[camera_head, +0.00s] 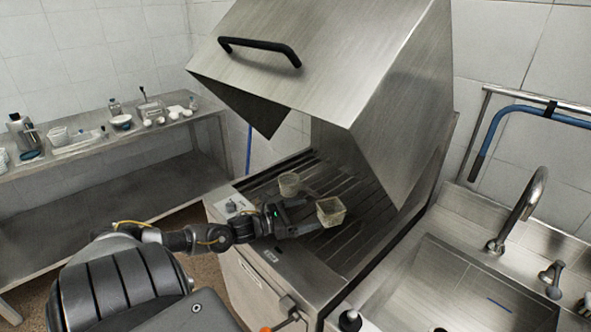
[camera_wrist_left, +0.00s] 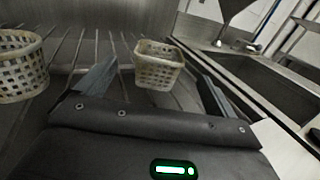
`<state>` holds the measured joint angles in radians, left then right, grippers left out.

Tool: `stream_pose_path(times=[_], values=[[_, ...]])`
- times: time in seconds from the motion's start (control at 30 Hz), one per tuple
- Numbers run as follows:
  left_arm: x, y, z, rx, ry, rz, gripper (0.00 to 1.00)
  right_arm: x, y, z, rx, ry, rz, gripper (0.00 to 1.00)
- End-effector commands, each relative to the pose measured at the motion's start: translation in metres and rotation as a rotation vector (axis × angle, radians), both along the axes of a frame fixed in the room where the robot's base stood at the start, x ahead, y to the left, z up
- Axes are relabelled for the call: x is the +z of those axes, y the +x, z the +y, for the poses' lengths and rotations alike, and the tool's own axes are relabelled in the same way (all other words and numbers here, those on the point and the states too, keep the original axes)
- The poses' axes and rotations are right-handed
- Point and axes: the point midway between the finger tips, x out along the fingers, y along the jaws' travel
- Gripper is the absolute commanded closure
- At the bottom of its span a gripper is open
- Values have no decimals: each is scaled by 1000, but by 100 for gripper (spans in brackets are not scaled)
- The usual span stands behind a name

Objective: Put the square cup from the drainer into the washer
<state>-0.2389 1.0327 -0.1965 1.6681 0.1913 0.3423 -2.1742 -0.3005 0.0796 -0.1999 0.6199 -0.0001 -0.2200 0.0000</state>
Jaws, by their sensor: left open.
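The square cup (camera_head: 331,212) is a small pale perforated basket. It stands upright on the slatted bed of the washer (camera_head: 375,185), under the raised steel hood. It also shows in the left wrist view (camera_wrist_left: 158,68), just beyond and between the spread fingers. My left gripper (camera_head: 308,215) is open beside the square cup, low over the bed; whether a finger touches the cup I cannot tell. A round perforated cup (camera_head: 289,184) stands farther back on the bed, outside the fingers at left in the wrist view (camera_wrist_left: 20,68). My right gripper is out of view.
The raised hood (camera_head: 330,60) with its black handle (camera_head: 262,46) hangs above the bed. A sink with a tap (camera_head: 518,212) is at right. A steel table (camera_head: 100,145) with bottles and dishes stands at left. Bare slats surround the cups.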

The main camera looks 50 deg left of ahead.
Motion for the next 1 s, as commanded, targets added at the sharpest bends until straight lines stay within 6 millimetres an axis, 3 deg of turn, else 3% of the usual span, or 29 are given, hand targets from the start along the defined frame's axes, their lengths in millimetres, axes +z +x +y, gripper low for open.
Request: stream_pose_path(times=[0.1, 0.3, 1.0], values=[[-2, -15, 6, -1, 0, 3, 6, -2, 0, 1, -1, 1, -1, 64], [0, -27, 11, 0, 0, 1, 6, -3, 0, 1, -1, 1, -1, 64], [3, -28, 11, 0, 0, -1, 6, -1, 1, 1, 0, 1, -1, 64]])
